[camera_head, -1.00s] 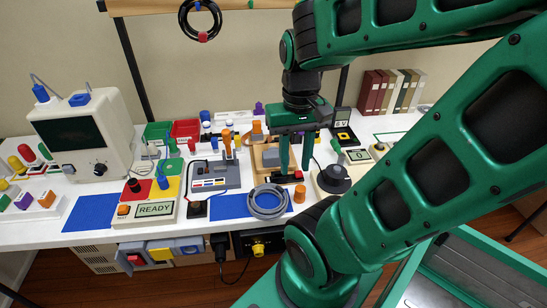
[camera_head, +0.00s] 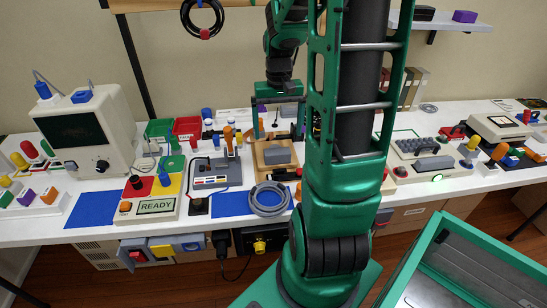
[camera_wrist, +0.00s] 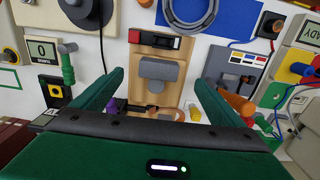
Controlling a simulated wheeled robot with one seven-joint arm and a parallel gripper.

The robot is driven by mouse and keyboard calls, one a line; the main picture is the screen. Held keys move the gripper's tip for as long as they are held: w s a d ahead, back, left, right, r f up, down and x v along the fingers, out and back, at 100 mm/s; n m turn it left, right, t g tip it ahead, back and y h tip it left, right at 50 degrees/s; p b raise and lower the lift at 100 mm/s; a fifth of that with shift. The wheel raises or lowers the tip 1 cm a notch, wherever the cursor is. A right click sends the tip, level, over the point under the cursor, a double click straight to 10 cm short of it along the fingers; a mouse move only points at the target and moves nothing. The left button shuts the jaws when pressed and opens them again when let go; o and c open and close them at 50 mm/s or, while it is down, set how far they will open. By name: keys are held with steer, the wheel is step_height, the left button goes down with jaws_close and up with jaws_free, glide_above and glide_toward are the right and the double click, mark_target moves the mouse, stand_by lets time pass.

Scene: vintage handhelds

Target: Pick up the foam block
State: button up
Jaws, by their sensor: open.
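A grey block (camera_head: 277,155), which looks like the foam block, lies on a wooden tray (camera_head: 262,165) near the middle of the table. In the wrist view the grey block (camera_wrist: 162,69) shows on the wooden tray (camera_wrist: 150,43), in line with the gap between my fingers. My gripper (camera_head: 278,122) is open and empty, with its fingers pointing down above the back part of the tray. The fingers appear apart from the block. My arm hides part of the table right of the tray.
A grey cable coil (camera_head: 269,199) lies in front of the tray. A grey console (camera_head: 213,173) with an orange-handled tool stands to its left. A red-and-black part (camera_wrist: 155,39) sits at the tray's edge.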

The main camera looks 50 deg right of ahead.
mark_target(277, 150)
steer(key=shift+w+d+f, duration=0.2)
steer(key=shift+w+f, duration=0.1)
steer(key=shift+f, duration=0.4)
step_height(277, 150, down, 5)
steer(key=shift+w+r, duration=0.1)
steer(key=shift+w, duration=0.05)
steer(key=shift+w+d+f, duration=0.1)
steer(key=shift+d+f, duration=0.05)
steer(key=shift+f, duration=1.15)
steer(key=shift+w+d+f, duration=0.1)
steer(key=shift+d+f, duration=0.05)
steer(key=shift+f, duration=1.15)
steer(key=c, duration=1.1)
